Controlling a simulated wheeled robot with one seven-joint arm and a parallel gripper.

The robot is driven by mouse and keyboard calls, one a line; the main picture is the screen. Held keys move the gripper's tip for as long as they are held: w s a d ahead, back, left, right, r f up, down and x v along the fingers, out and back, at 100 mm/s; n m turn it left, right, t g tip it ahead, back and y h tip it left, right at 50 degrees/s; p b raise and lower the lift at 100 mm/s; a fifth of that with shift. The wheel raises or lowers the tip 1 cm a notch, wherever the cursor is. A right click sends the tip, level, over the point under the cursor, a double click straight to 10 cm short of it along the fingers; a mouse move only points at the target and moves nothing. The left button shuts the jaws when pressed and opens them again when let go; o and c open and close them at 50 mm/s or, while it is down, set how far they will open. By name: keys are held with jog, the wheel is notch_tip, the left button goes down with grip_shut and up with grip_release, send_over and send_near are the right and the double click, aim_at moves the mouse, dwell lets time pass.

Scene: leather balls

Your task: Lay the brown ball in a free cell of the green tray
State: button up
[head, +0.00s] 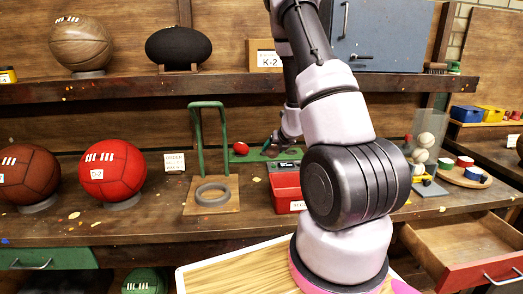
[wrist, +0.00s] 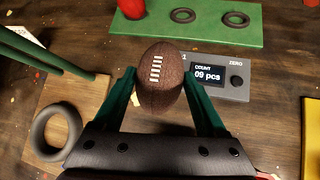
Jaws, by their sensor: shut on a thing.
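The brown ball (wrist: 161,79), oval with white laces, is between the green fingers of my gripper (wrist: 158,70) in the wrist view. My gripper is shut on it, with a finger on each side. The green tray (wrist: 205,34) lies beyond the ball at the top of the wrist view. A red ball (wrist: 131,8) sits at its left end, and two dark ring cells (wrist: 183,15) to the right are empty. In the head view the green tray (head: 257,156) and red ball (head: 241,148) show behind my arm, which hides the tray's right part.
A grey counting scale (wrist: 218,78) reading "09 pcs" stands right of the ball, near my right finger. A wooden stand with a green frame (head: 209,148) and grey ring (head: 213,194) is at the left. A red box (head: 287,190) and an open drawer (head: 465,245) are nearer.

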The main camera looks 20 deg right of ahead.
jog(key=w+d+f, duration=0.1)
jog(key=w+d, duration=0.1)
jog(key=w, duration=0.4)
jog(key=w+d, duration=0.2)
jog(key=w, duration=0.4)
jog(key=w+d+f, duration=0.1)
jog(key=w, duration=0.5)
jog(key=shift+w+d+f, duration=0.35)
jog(key=shift+d, duration=0.05)
jog(key=shift+w+d+f, duration=0.1)
jog(key=shift+w+f, duration=0.05)
jog(key=shift+f, duration=2.05)
jog(key=shift+f, duration=0.2)
jog(key=o, duration=1.5)
jog(key=shift+o, duration=0.2)
